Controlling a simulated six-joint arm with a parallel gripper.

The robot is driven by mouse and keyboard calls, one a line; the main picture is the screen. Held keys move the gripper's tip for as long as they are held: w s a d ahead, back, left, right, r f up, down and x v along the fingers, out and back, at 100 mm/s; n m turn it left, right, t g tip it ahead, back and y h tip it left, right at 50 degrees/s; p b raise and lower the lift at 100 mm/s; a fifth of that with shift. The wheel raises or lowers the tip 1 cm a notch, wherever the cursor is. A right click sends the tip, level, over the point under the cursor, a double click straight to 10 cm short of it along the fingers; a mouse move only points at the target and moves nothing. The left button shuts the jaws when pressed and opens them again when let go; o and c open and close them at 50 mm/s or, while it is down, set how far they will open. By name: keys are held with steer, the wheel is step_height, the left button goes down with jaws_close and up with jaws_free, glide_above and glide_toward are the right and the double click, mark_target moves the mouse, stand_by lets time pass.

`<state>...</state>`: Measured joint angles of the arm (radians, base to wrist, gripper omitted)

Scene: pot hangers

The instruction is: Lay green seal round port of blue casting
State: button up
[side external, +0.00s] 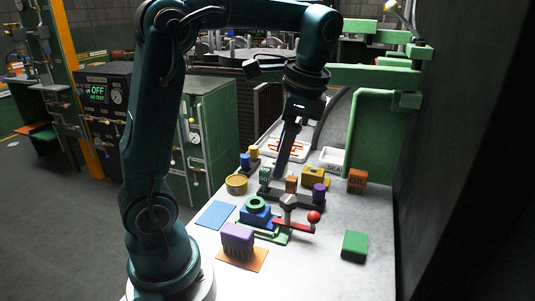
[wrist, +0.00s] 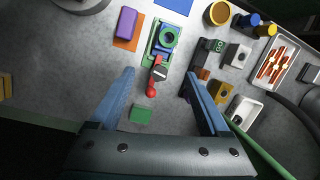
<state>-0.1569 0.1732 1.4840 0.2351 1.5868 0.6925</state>
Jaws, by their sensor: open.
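The blue casting (side external: 257,217) sits in a green fixture with a clamp (side external: 288,203) and a red-ball lever (side external: 313,216). The green seal (side external: 255,202) is a ring lying on top of the casting. In the wrist view the seal (wrist: 168,37) lies on the blue casting (wrist: 164,51); its middle looks open, but how closely it fits the port is too small to tell. My gripper (side external: 279,174) points down beyond the fixture, above the dark rack area, apart from the seal. In the wrist view my gripper (wrist: 160,76) has its fingers wide apart with nothing held.
A purple block (side external: 237,238) stands on an orange mat near a blue mat (side external: 215,215). A dark rack (side external: 300,198) holds small blocks. A yellow bowl (side external: 236,184), an orange box (side external: 357,180) and white trays (side external: 334,157) stand around. A green block (side external: 354,246) lies right; the front right is clear.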

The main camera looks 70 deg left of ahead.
steer(key=s+d+f+n+t+h, duration=0.2)
steer(key=s+d+n+t, duration=0.4)
steer(key=s+d+t, duration=0.1)
steer(key=shift+d+f+h, duration=0.3)
steer(key=shift+d+f, duration=0.1)
steer(key=shift+d, duration=0.5)
steer(key=shift+s, duration=0.1)
